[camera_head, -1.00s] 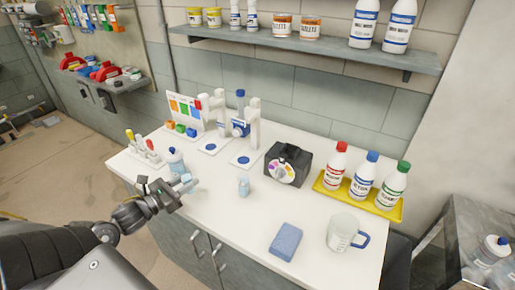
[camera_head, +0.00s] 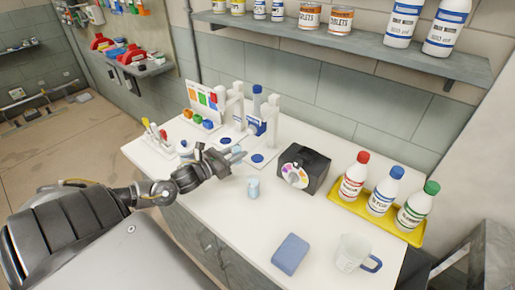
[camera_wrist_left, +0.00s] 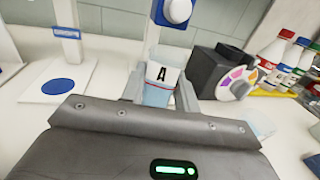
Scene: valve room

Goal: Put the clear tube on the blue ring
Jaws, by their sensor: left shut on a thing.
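The tube is upright between the fingers in the left wrist view. Two white stands stand behind, each with a blue ring mark on its white base: one blue ring (camera_head: 257,157) is just right of the gripper, and another blue ring (camera_wrist_left: 58,86) shows at left in the left wrist view. My right gripper is not in view.
A yellow tray (camera_head: 410,235) holds three bottles. A blue sponge (camera_head: 290,253) and a mug (camera_head: 352,253) are near the front.

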